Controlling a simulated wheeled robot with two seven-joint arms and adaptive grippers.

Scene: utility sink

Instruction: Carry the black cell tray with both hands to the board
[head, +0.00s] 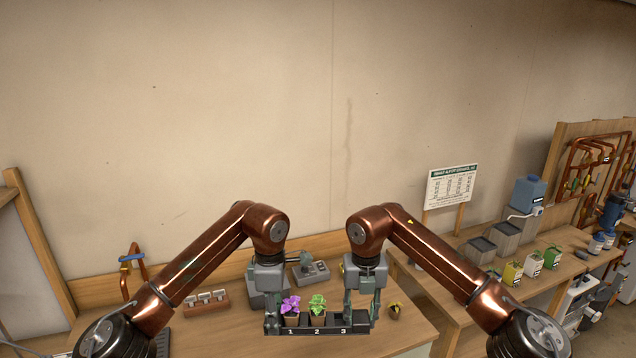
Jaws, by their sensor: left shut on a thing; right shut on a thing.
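The black cell tray (317,330), numbered 1, 2 and 3 along its front, is at the bottom centre of the head view. A purple-leaved plant (291,306) sits in cell 1 and a green-leaved plant (317,304) in cell 2; no plant shows in cell 3. My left gripper (271,318) is shut on the tray's left end. My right gripper (361,312) is shut on its right end. The tray looks level; its height over the bench is hard to tell.
A small potted seedling (394,313) stands right of the tray. A wooden rack with white labels (206,302) is at left, and a grey device (311,272) is behind the tray. A printed sign (452,187) stands at right. The right bench holds bins (483,249) and colored cartons (533,263).

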